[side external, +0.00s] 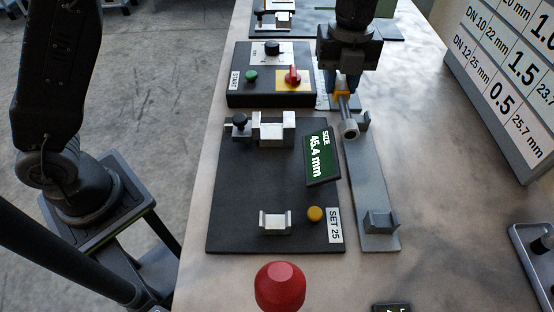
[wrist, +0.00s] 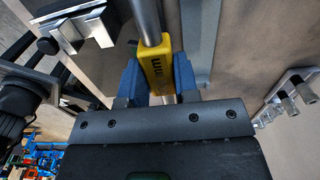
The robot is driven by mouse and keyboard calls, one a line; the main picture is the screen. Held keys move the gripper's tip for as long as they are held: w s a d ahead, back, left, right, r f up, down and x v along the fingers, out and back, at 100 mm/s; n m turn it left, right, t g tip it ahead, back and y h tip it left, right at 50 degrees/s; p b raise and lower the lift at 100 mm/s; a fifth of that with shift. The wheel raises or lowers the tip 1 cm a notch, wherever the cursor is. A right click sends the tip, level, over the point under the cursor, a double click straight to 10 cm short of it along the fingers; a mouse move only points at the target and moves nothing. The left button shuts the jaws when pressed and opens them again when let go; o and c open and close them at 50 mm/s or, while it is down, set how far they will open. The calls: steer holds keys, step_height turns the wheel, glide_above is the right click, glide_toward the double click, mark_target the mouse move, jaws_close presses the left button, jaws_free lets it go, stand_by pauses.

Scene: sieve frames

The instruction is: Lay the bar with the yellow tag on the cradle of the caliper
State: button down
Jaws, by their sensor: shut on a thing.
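My gripper (side external: 342,84) is shut on the bar (side external: 348,120) at its yellow tag (side external: 341,93). In the wrist view the tag (wrist: 157,68) sits between the blue fingers (wrist: 158,82), and the grey bar (wrist: 148,22) runs up out of the picture. The bar is over the far part of the long grey rest (side external: 368,185); I cannot tell whether it touches it. The caliper (side external: 225,190) is a dark plate left of it, with a pale jaw block (side external: 275,130) at the far end and a pale U-shaped support (side external: 275,223) at the near end, both empty. Its display (side external: 321,157) reads 45.4 mm.
A control box (side external: 270,75) with a green button and red knob stands behind the caliper. A red mushroom button (side external: 280,286) is in front. A yellow button (side external: 315,214) is on the plate. A size board (side external: 510,80) stands at the right.

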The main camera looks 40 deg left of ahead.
steer(key=s+a, duration=0.1)
steer(key=s, duration=1.4)
steer(key=shift+a+f, duration=0.25)
steer(key=shift+f, duration=0.2)
steer(key=shift+w+f, duration=0.1)
steer(key=shift+f, duration=0.05)
glide_above(275, 178)
steer(key=shift+w+f, duration=0.1)
steer(key=shift+f, duration=4.2)
steer(key=shift+f, duration=0.55)
steer(key=c, duration=0.8)
jaws_free()
